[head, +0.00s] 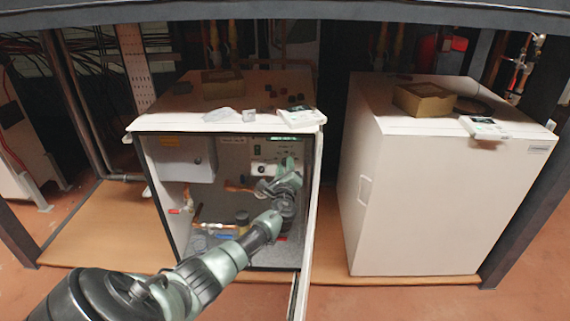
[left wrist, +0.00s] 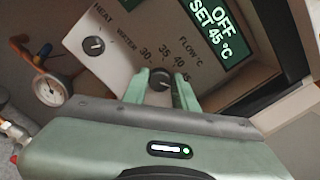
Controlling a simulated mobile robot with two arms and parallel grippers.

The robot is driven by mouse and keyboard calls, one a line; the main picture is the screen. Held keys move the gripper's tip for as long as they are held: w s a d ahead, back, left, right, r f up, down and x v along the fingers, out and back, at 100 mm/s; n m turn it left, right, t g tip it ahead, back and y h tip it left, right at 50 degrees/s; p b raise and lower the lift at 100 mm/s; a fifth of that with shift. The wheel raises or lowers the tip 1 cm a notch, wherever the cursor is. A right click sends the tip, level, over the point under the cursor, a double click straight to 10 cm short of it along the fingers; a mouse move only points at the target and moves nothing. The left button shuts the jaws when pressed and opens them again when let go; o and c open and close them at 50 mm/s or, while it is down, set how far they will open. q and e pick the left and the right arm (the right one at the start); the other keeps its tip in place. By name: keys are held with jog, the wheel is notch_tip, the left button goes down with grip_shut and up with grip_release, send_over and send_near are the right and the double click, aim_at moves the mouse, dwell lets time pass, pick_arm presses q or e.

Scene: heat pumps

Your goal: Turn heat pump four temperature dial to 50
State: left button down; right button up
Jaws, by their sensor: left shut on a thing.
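The temperature dial (left wrist: 160,79) is a small black knob with a pale pointer line, on a white panel marked FLOW °C with numbers such as 30, 35, 40 and 45. My left gripper (left wrist: 161,88) has its two green fingers on either side of the dial and is shut on it. The green display (left wrist: 212,30) above reads OFF, SET 45 °C. In the head view my left gripper (head: 283,164) reaches into the open heat pump cabinet (head: 152,205), at the white control panel (head: 261,168). The arm's wrist hides part of the panel there. My right gripper is not in view.
A second black dial (left wrist: 94,46) marked HEAT and WATER sits on the same panel. A pressure gauge (left wrist: 50,89) and pipes are to the left. The cabinet's open door (head: 309,235) stands right of my arm. A closed white cabinet (head: 425,200) stands further right.

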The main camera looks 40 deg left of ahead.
pick_arm(q)
jog(key=shift+m, duration=0.5)
jog(key=shift+d+f+m+p, duration=0.15)
jog(key=shift+m+p, duration=0.6)
jog(key=shift+m, duration=0.85)
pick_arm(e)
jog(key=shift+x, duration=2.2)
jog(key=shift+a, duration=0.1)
pick_arm(q)
jog(key=c, duration=1.1)
grip_release()
